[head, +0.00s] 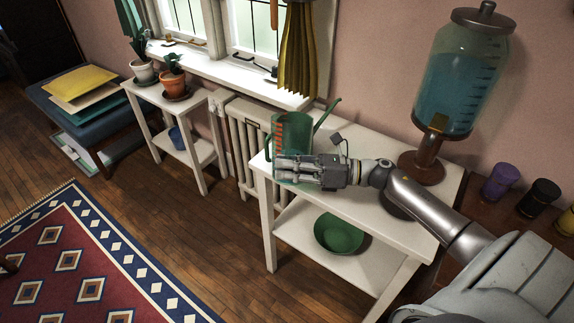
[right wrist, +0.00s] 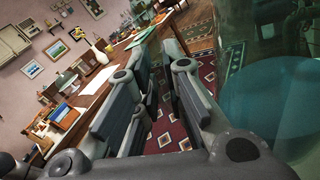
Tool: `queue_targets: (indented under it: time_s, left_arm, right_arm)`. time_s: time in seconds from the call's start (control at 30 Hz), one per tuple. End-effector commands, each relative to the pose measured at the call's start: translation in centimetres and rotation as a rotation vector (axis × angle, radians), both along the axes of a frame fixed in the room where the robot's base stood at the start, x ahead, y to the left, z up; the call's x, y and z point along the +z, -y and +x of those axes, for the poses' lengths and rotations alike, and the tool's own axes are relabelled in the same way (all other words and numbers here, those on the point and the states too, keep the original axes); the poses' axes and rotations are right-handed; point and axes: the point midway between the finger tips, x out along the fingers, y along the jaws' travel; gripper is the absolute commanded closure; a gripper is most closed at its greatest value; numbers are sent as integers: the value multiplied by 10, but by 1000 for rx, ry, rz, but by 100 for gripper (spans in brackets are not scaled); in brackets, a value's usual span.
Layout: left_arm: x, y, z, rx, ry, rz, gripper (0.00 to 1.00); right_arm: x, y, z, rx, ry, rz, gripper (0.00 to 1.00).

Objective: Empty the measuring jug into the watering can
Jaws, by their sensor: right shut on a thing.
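The measuring jug (head: 280,132) is clear with red marks and stands out at the left end of the white side table. My right gripper (head: 284,170) is shut on it, in front of its lower part. In the right wrist view a see-through vessel with blue liquid (right wrist: 265,100), seemingly the jug, fills the right side beside the fingers (right wrist: 155,100). The green watering can (head: 325,115) is close behind the jug, its spout rising to the right; the jug and gripper partly hide its body. I cannot tell whether jug and can touch. My left gripper is out of view.
A large dispenser of blue liquid (head: 448,85) stands at the table's right end. A green bowl (head: 338,235) sits on the lower shelf. Yellow cloth (head: 297,55) hangs above the table. Purple and black cups (head: 500,182) stand on the brown surface at right. A radiator (head: 247,140) is behind.

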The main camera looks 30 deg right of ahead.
Motion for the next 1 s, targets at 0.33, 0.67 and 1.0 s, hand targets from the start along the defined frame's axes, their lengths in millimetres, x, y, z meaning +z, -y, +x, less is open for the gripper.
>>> queue_targets:
  time_s: [0.33,0.67,1.0]
  left_arm:
    - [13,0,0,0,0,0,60]
    - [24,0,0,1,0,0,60]
    - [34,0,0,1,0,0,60]
  right_arm:
    - [9,0,1,1,-35,32,100]
    - [15,2,4,0,-72,61,100]
    - [22,4,6,0,-111,90,100]
